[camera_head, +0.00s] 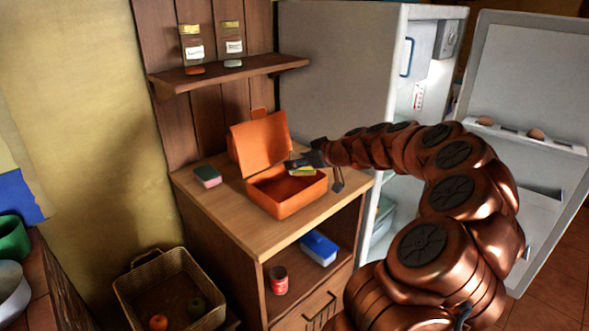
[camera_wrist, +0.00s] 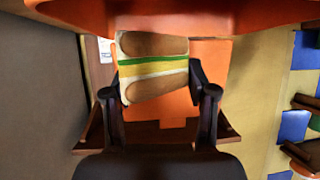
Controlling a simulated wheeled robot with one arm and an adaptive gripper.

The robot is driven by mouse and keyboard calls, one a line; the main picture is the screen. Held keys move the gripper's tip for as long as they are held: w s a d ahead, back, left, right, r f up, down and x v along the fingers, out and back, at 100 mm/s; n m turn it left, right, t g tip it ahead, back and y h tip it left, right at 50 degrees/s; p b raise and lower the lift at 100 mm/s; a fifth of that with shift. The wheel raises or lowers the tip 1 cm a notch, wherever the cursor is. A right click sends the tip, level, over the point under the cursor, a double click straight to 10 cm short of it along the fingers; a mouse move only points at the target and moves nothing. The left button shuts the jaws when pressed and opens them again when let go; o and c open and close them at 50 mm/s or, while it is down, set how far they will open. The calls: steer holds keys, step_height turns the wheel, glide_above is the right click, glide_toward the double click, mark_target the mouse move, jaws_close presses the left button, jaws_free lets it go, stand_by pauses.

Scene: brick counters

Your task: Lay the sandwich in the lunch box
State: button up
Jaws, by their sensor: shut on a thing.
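The orange lunch box (camera_head: 290,205) stands on the wooden counter with its lid (camera_head: 262,137) raised at the back. The sandwich (camera_head: 302,172), bread with green and yellow filling, is at the box's opening in the head view. It shows large in the wrist view (camera_wrist: 152,68), between the two dark fingers. My gripper (camera_head: 306,163) reaches in from the right and is shut on the sandwich. In the wrist view my gripper (camera_wrist: 158,88) has a finger on each side of it. The orange box wall runs along the top of that view. I cannot tell whether the sandwich touches the box floor.
A pink and green sponge-like block (camera_head: 207,176) lies on the counter left of the box. A shelf (camera_head: 228,75) with two jars is above. The open fridge (camera_head: 400,120) stands at right. A wicker basket (camera_head: 170,275) with fruit is lower left.

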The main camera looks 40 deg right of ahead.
mark_target(295, 174)
steer(key=shift+w+a, duration=0.2)
steer(key=shift+w, duration=0.15)
steer(key=f, duration=0.2)
steer(key=f+p, duration=0.1)
steer(key=shift+w, duration=0.25)
steer(key=shift+f, duration=0.35)
steer(key=shift+a, duration=0.1)
steer(key=shift+f+b, duration=0.65)
steer(key=shift+b, duration=0.5)
steer(key=o, duration=0.7)
steer(key=shift+c, duration=0.2)
steer(key=shift+r, duration=0.1)
